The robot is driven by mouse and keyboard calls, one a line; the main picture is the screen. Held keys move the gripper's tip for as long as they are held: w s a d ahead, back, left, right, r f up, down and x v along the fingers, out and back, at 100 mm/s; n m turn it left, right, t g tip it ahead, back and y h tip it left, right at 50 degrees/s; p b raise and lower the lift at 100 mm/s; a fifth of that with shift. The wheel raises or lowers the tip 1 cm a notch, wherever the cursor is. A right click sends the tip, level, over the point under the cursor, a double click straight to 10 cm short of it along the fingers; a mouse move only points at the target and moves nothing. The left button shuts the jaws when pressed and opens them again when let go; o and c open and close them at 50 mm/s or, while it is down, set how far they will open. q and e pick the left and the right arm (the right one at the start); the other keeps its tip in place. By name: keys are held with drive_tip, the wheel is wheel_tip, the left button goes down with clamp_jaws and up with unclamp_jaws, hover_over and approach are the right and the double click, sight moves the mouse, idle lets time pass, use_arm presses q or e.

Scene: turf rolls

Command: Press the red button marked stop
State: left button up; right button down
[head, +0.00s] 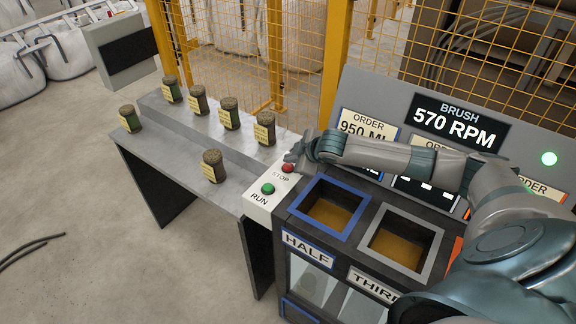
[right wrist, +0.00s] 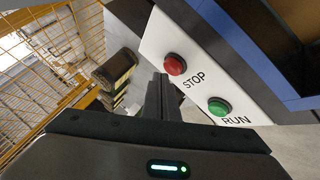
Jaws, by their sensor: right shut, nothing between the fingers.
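The red button (head: 287,168), marked STOP, sits at the far end of a white panel (head: 259,208) on the machine's left side. It also shows in the right wrist view (right wrist: 175,64). My right gripper (head: 295,155) is at the far end of this panel, close to the red button. In the right wrist view its fingers (right wrist: 160,88) are together and empty, with their tips just left of and below the red button. I cannot tell whether they touch anything. My left gripper is not in view.
The green RUN button (head: 268,188) is on the same panel, nearer the front. Open hoppers (head: 310,229) lie to the right, and a sign board (head: 461,117) stands behind. Several small turf rolls (head: 213,165) stand on the grey bench (head: 183,150) at left. Yellow fencing (head: 290,40) is behind.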

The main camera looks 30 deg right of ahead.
sight(291, 168)
drive_tip(key=shift+f, duration=0.75)
idle(1.0)
drive_tip(key=shift+r, duration=0.1)
drive_tip(key=shift+r+p, duration=0.8)
drive_tip(key=shift+p, duration=0.15)
wheel_tip(291, 168, up, 5)
drive_tip(key=p, duration=0.5)
drive_tip(key=shift+f, duration=0.1)
idle(0.8)
